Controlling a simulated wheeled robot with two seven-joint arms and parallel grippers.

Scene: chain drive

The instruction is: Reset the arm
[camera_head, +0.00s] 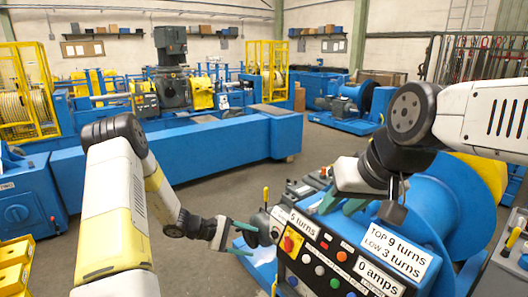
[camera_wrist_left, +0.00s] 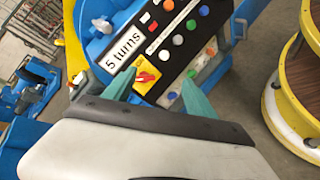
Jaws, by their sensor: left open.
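My left arm comes in from the left of the head view. Its gripper (camera_head: 247,238) is open and empty at the left edge of the black control panel (camera_head: 319,262). In the left wrist view the teal fingers of this gripper (camera_wrist_left: 157,88) are apart, with a red rotary switch on a yellow plate (camera_wrist_left: 147,77) beyond the gap; whether they touch the panel I cannot tell. That switch also shows in the head view (camera_head: 291,242). My right gripper (camera_head: 342,204) hangs above the panel's top edge, its teal fingers apart, with nothing visible between them.
The panel bears coloured buttons and labels reading "5 turns", "TOP 9 turns LOW 3 turns" and "0 amps". A lever with a yellow grip (camera_head: 266,195) stands by the left gripper. A blue drum (camera_head: 440,205) is behind the panel. Open floor (camera_head: 230,185) lies left of it.

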